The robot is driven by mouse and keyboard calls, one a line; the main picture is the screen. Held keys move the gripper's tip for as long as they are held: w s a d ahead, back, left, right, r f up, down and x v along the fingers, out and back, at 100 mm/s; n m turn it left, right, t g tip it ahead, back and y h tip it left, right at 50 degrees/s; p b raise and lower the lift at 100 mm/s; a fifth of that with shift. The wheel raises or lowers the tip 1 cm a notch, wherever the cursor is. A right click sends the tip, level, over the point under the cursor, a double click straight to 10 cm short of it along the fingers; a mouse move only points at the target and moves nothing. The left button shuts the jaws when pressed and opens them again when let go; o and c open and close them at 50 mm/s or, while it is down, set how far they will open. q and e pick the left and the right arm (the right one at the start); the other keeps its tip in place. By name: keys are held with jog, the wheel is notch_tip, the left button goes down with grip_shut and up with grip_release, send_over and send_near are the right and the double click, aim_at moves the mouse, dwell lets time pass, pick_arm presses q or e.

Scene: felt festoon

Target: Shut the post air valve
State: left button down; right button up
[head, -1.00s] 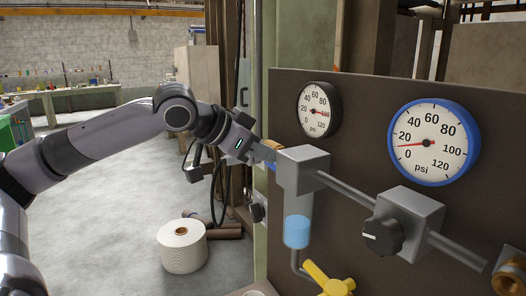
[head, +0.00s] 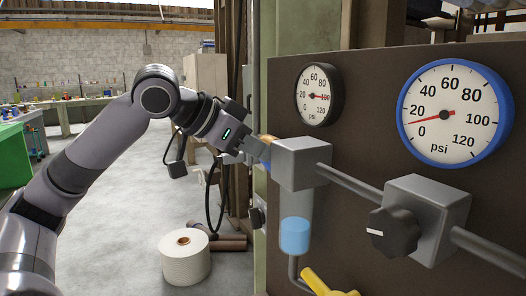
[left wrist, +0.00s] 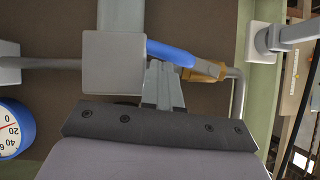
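The valve has a brass body (left wrist: 205,72) and a long blue lever (left wrist: 170,53), best seen in the left wrist view beside a grey block (left wrist: 113,62). The lever lies nearly crosswise there, slightly tilted. My right gripper is out of view.
A dark panel carries a black gauge (head: 314,95) near 100 and a blue-rimmed gauge (head: 447,115) reading low. A black knob (head: 391,235), a pipe (head: 350,184) and a yellow handle (head: 326,284) stick out. A white spool (head: 185,257) stands on the floor left.

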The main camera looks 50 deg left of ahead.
pick_arm(q)
jog(key=shift+s, duration=0.1)
jog(key=b+v, duration=0.1)
jog(key=v, duration=0.6)
jog(key=shift+b, duration=0.35)
jog(key=s+r+y+p, duration=0.1)
jog(key=s+r+p, duration=0.2)
jog(key=r+p, duration=0.2)
jog(key=shift+s+d+r+m+t+p, duration=0.3)
jog(key=shift+m+p, duration=0.1)
jog(key=shift+p, duration=0.2)
jog(key=shift+w+f, duration=0.15)
